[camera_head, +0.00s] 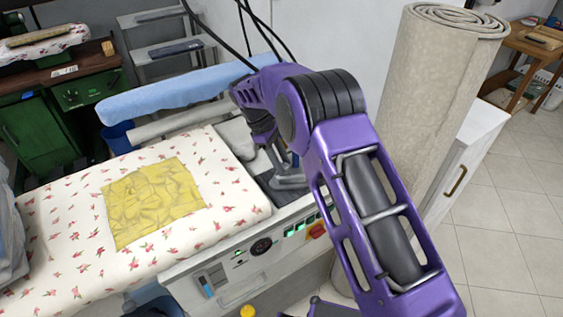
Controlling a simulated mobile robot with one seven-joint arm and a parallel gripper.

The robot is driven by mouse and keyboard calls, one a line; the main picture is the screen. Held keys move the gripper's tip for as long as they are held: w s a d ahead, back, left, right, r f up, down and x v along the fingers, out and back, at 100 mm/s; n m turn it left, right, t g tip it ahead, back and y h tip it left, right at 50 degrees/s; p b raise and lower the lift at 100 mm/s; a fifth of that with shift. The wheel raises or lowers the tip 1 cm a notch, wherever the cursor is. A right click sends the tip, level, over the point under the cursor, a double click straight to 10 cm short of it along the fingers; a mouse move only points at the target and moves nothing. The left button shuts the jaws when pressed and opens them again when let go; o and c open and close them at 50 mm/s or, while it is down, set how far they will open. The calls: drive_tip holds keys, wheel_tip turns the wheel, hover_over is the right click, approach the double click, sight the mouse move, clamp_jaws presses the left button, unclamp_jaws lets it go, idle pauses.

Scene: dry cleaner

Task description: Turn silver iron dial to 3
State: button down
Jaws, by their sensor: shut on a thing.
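The silver iron (288,179) stands on the dark rest at the right end of the ironing table. My purple arm reaches over from the lower right and bends down to it. My gripper (272,150) is at the iron's upper part, shut on it. The fingertips are small and partly hidden by the wrist. The iron's dial and its number marks cannot be made out, so I cannot tell its setting.
A yellow cloth (155,200) lies on the flowered ironing board (70,245). A control panel (262,248) with a black knob and green lights fronts the table. A rolled beige carpet (425,100) stands close right of my arm. A blue padded board (180,88) lies behind.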

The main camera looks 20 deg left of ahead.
idle(0.3)
drive_tip(key=c, duration=0.5)
unclamp_jaws()
drive_tip(key=shift+r, duration=0.1)
drive_tip(key=v, duration=1.1)
drive_tip(key=shift+a+r, duration=0.15)
drive_tip(key=shift+r, duration=0.25)
